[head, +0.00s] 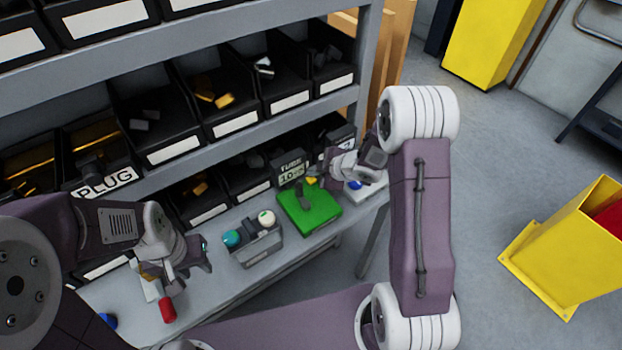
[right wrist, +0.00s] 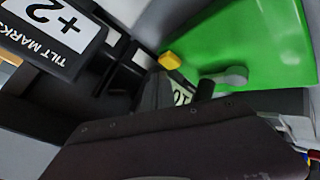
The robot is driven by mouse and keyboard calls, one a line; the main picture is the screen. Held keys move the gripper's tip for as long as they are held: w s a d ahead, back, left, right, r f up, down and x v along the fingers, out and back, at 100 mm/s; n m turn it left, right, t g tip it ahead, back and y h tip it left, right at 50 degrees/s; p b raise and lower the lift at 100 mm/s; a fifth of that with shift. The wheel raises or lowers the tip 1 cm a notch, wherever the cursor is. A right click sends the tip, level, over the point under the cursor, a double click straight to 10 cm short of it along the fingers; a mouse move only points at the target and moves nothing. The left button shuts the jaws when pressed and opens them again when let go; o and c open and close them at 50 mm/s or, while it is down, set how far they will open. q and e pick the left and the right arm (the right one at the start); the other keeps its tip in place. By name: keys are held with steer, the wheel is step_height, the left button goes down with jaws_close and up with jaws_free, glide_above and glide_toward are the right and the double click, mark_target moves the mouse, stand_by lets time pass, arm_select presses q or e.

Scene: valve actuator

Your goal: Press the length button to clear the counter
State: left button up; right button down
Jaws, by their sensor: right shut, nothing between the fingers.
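No label naming a length button is readable in either view. A small white box with a blue button (head: 355,185) sits at the right end of the bench, partly covered by my right arm. Another blue button (head: 107,320) is at the lower left of the bench. My right gripper (head: 318,172) is shut and empty, above the back right of the green board (head: 318,218). The board also fills the upper right of the right wrist view (right wrist: 265,40). My left gripper (head: 207,258) is over the bench, left of the grey tray; its opening is unclear.
A display reading "TURN 10" (head: 291,171) stands behind the board. A "TILT MARKS +2" display (right wrist: 55,30) is close in the right wrist view. A yellow piece (right wrist: 170,60) shows by the board. The grey tray (head: 262,255) holds round-topped parts. A red-ended item (head: 167,309) lies left.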

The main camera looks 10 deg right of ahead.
steer(key=shift+f, duration=0.3)
steer(key=shift+f+b, duration=0.55)
steer(key=shift+b, duration=0.05)
stand_by(0.5)
steer(key=shift+r+p, duration=0.95)
steer(key=shift+p, duration=0.05)
step_height(320, 180, up, 5)
steer(key=p, duration=0.5)
steer(key=shift+r, duration=0.1)
stand_by(0.5)
